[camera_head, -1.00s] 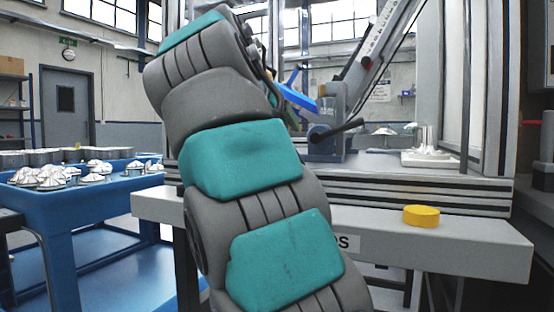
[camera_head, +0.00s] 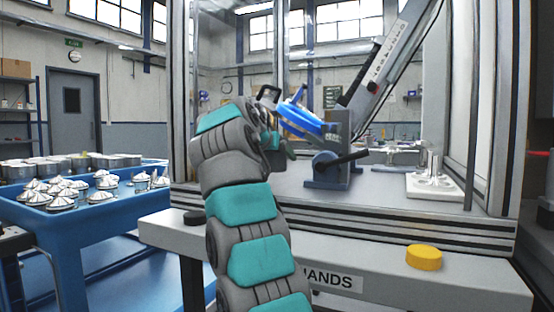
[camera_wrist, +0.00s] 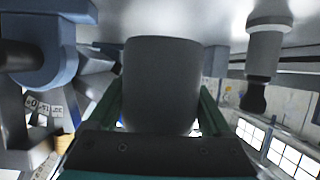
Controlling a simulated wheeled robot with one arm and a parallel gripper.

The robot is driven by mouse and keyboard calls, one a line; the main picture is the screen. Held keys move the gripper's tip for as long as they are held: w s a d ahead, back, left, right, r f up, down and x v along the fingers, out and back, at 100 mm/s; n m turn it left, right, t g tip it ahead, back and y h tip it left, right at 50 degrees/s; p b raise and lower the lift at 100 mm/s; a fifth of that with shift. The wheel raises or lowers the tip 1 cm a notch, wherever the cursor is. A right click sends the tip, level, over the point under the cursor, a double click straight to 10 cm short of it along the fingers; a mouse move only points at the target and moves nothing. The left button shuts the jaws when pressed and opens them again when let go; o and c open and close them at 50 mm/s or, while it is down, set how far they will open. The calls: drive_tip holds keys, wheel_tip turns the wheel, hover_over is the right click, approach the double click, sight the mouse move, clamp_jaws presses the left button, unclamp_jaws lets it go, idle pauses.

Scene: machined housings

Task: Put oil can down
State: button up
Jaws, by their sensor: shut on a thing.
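My gripper (camera_wrist: 160,106) is shut on a plain dark grey cylinder, which I take for the oil can (camera_wrist: 161,72). In the wrist view the can stands between the two green fingers, its lower part cut off by my gripper body. The wrist picture is upside down, with the pale worktop (camera_wrist: 190,18) at its top. I cannot tell whether the can touches it. My gripper is over the worktop, left of the grey-blue fixture.
The fixture (camera_head: 327,172) has a black lever and a blue piece (camera_head: 302,119) at its top. A white base with metal posts (camera_head: 433,184) stands to its right. A yellow button (camera_head: 424,257) sits on the front ledge. A blue table (camera_head: 100,215) with metal parts is at left.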

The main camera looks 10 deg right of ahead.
sight(268, 161)
drive_tip(key=shift+w+f, duration=0.15)
wheel_tip(268, 161, down, 3)
drive_tip(key=b, duration=0.3)
drive_tip(key=shift+f+b, duration=0.2)
drive_tip(key=shift+b, duration=0.1)
drive_tip(key=shift+f, duration=0.2)
drive_tip(key=o, duration=1.4)
drive_tip(key=shift+c, duration=0.2)
drive_tip(key=shift+r, duration=0.15)
drive_tip(key=shift+r, duration=0.15)
drive_tip(key=v, duration=1.2)
drive_tip(key=shift+b, duration=0.4)
